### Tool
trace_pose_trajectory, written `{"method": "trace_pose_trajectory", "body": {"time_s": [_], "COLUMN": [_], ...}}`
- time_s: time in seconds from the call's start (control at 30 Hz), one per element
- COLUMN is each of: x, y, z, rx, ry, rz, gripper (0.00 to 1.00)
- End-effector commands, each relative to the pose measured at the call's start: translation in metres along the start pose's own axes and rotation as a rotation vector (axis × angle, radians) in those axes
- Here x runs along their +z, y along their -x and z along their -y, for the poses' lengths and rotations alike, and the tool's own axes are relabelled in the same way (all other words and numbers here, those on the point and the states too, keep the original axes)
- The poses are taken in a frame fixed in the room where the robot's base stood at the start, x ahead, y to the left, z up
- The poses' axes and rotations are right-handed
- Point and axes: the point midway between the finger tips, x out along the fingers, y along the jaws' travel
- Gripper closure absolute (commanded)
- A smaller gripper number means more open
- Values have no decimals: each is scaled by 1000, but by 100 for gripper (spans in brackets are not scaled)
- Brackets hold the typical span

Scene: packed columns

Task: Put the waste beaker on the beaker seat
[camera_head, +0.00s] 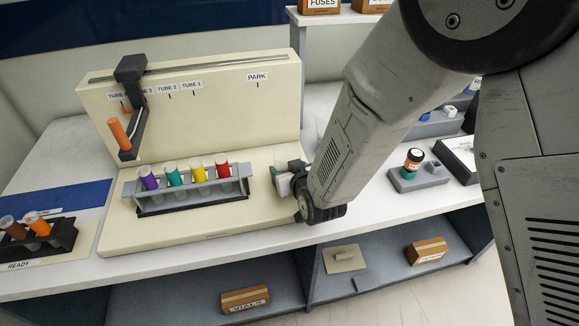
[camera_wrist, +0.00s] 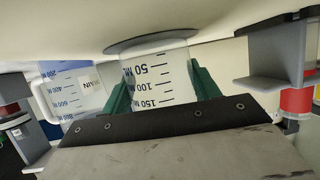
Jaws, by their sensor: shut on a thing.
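The waste beaker (camera_wrist: 160,75), clear with black volume marks, is between the green fingers of my gripper (camera_wrist: 160,90) in the wrist view. Its 50 ML end is against or just short of a round grey disc (camera_wrist: 150,41), which looks like the beaker seat; I cannot tell whether they touch. In the head view my gripper (camera_head: 288,182) is at the right end of the cream apparatus, right of the tube rack. The seat is hidden there.
The grey rack (camera_head: 190,196) with purple, teal, yellow and red capped tubes stands close left of my gripper; its end (camera_wrist: 265,82) shows in the wrist view. A marked jug (camera_wrist: 72,88) is behind the beaker. A cream back panel (camera_head: 220,110) rises behind.

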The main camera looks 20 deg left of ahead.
Motion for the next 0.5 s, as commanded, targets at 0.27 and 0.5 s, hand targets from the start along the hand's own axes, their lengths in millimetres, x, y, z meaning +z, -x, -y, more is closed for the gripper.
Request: {"method": "trace_pose_trajectory", "body": {"time_s": [0.27,0.5], "x": [1,2], "y": [0,-1], "z": [0,0], "rx": [-1,0], "ry": [0,0], "rz": [-1,-2], "gripper": [63,18]}}
